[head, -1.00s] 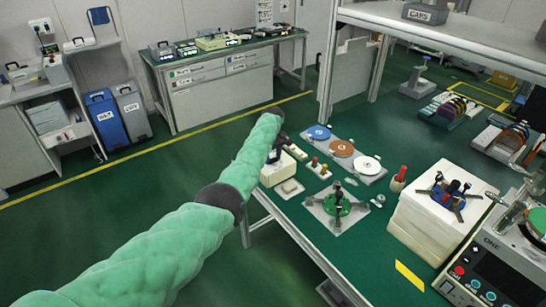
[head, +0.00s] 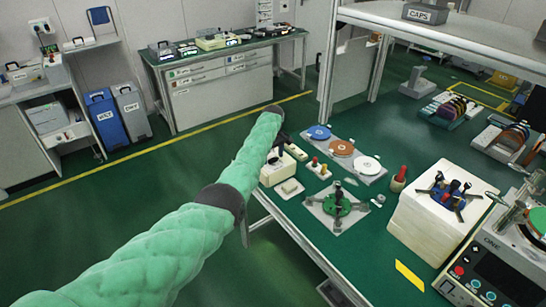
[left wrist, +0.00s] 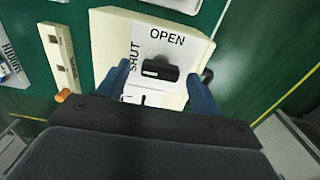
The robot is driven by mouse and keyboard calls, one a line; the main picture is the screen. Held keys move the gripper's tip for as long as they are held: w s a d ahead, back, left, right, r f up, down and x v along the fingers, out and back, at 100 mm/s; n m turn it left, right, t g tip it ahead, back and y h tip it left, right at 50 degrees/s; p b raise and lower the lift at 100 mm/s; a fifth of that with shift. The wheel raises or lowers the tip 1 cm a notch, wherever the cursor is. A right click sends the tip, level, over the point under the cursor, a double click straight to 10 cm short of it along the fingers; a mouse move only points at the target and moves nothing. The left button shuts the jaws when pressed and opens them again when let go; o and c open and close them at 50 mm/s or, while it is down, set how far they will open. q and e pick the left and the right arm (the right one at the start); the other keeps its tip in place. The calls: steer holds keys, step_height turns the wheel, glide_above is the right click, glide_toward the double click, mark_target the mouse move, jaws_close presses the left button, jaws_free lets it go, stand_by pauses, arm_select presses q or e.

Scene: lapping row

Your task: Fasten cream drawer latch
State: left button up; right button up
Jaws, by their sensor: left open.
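The cream latch box (head: 272,175) stands at the left end of the green table in the head view. In the left wrist view the cream box (left wrist: 112,40) has a white label reading OPEN along its top and SHUT up its left side. A black handle (left wrist: 160,69) sits on this label, lying roughly crosswise in the picture. My left gripper (left wrist: 158,72) is open, with one blue finger on each side of the handle. Gaps show between fingers and handle. In the head view my left gripper (head: 277,141) is over the box, partly hidden by my arm.
A cream strip with small knobs (head: 297,152) is beside the box. Blue, brown and white discs (head: 341,148) lie on a tray behind. A green-centred fixture (head: 337,203) stands nearby, with a white block (head: 425,225) to its right. Bare table shows in front.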

mark_target(273, 158)
arm_select(q)
step_height(273, 158, up, 7)
steer(key=shift+f+b, duration=0.2)
steer(key=shift+b, duration=0.8)
steer(key=shift+r, duration=0.35)
arm_select(e)
steer(key=w+r, duration=0.1)
steer(key=w+a+r, duration=0.2)
steer(key=r, duration=0.1)
steer(key=shift+w, duration=0.35)
steer(key=shift+s+f, duration=0.1)
